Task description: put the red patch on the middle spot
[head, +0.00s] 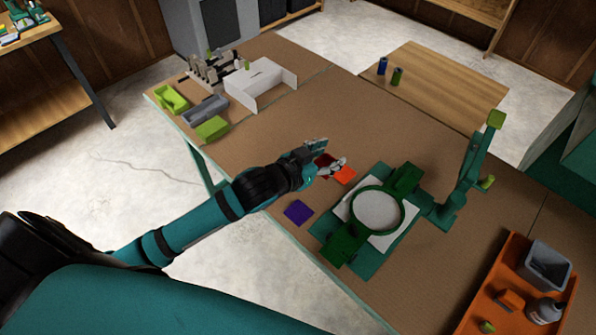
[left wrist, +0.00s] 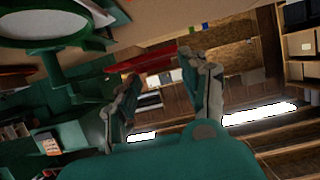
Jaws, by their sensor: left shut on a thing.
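My left gripper (head: 328,158) is shut on the red patch (head: 322,160), just above the table and left of the hoop. In the left wrist view the red patch (left wrist: 145,62) shows as a thin red sheet at the fingertips (left wrist: 160,70). The green round hoop (head: 358,200) holds white cloth (head: 378,211) on a green frame. No marked middle spot can be made out on the cloth. The hoop also shows at the top left of the left wrist view (left wrist: 45,43). My right gripper is not in view.
An orange patch (head: 345,175) lies close beside my left gripper, and a purple patch (head: 299,212) lies nearer the table edge. A green upright arm (head: 467,170) stands right of the hoop. An orange tray (head: 480,290) is at lower right. Brown table (head: 330,110) behind the gripper is clear.

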